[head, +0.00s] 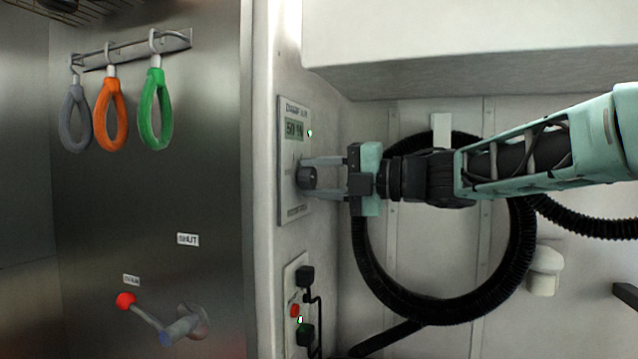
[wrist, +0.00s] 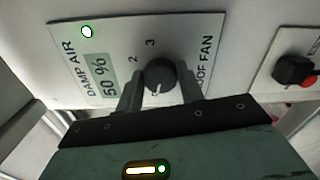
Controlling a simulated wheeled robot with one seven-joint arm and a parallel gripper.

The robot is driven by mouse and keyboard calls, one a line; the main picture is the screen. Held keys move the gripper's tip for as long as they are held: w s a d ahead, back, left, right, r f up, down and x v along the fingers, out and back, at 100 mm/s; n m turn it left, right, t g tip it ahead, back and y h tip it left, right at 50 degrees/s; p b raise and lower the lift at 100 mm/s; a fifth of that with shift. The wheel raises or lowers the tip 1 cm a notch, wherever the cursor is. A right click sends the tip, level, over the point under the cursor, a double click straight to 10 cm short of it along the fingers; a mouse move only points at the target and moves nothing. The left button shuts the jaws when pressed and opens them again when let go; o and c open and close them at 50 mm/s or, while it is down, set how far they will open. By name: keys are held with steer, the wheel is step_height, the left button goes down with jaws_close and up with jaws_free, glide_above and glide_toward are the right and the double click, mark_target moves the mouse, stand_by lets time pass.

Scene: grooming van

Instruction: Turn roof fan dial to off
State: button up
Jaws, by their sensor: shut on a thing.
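The roof fan dial (head: 306,178) is a small dark round knob on a pale control panel (head: 292,213) on the wall. My gripper (head: 308,176) reaches in from the right, with one finger above and one below the dial, shut on it. In the wrist view the dial (wrist: 161,75) sits between my two fingers. A small white mark on it points toward the bottom of the picture, toward my gripper's palm. The numbers 2 and 3 show beside the dial; other markings are hidden by my fingers. The panel's display (wrist: 97,77) reads 50 %, with a lit green light.
Below the panel is a socket plate (head: 290,275) with black plugs, a red button and a cable. A coiled black hose (head: 440,318) hangs behind my arm. Left, a steel wall carries grey, orange and green loops (head: 155,115) and a red-knobbed lever (head: 126,300).

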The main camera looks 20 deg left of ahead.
steer(key=shift+f, duration=0.1)
steer(key=o, duration=1)
steer(key=shift+d, duration=0.1)
steer(key=d+b, duration=0.1)
steer(key=d, duration=0.4)
steer(key=d+b, duration=0.1)
steer(key=d, duration=0.5)
steer(key=d+b, duration=0.1)
steer(key=d, duration=0.5)
steer(key=shift+w+d, duration=0.1)
steer(key=shift+w, duration=0.2)
